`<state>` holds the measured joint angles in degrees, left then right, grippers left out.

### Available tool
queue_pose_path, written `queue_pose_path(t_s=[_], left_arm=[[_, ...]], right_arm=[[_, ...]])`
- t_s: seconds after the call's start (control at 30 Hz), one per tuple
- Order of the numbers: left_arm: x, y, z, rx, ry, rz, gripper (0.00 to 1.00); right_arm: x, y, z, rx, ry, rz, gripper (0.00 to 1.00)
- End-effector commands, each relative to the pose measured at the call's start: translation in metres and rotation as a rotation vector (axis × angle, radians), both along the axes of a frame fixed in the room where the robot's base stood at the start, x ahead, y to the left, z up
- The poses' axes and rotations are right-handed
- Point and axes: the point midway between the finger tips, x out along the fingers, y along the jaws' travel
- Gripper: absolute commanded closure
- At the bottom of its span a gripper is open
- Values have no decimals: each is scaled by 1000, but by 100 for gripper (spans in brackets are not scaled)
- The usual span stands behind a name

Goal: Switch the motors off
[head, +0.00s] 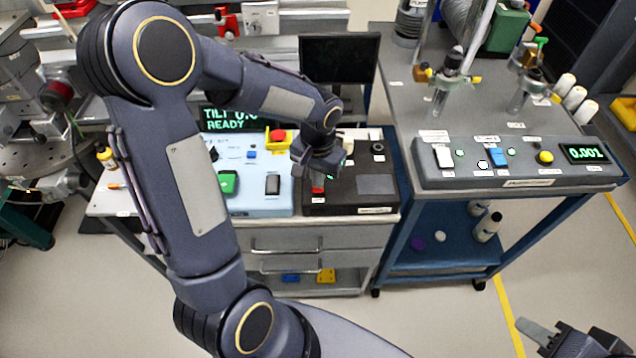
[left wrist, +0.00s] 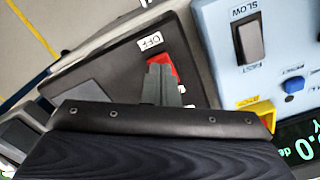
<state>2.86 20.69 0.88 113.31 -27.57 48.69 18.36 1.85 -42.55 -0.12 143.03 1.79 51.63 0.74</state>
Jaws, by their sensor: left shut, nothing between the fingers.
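A dark control box (head: 376,186) stands on the bench in the middle of the head view. A red rocker switch (head: 318,190) sits at its front left. In the left wrist view the red switch (left wrist: 160,66) lies beside a white OFF label (left wrist: 150,41). My left gripper (head: 320,177) is shut and empty, with its fingertips right over the red switch. In the wrist view its fingertips (left wrist: 160,82) cover part of the switch. I cannot tell whether they touch it or which way it is tipped. My right gripper (head: 540,330) shows partly at the bottom right corner, away from the bench.
A light blue box (head: 262,205) with a green button, a dark rocker and a TILT READY display adjoins on the left. A yellow-framed red button (head: 278,137) is close to my left wrist. A grey panel (head: 520,172) with buttons stands on the right cart.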

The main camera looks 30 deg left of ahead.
Motion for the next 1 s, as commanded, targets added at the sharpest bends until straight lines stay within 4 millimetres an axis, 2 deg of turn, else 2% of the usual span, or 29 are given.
queue_pose_path(t_s=[1.0], left_arm=[[0,0,-15,0,0,0,100]], right_arm=[[0,0,-12,0,0,0,64]])
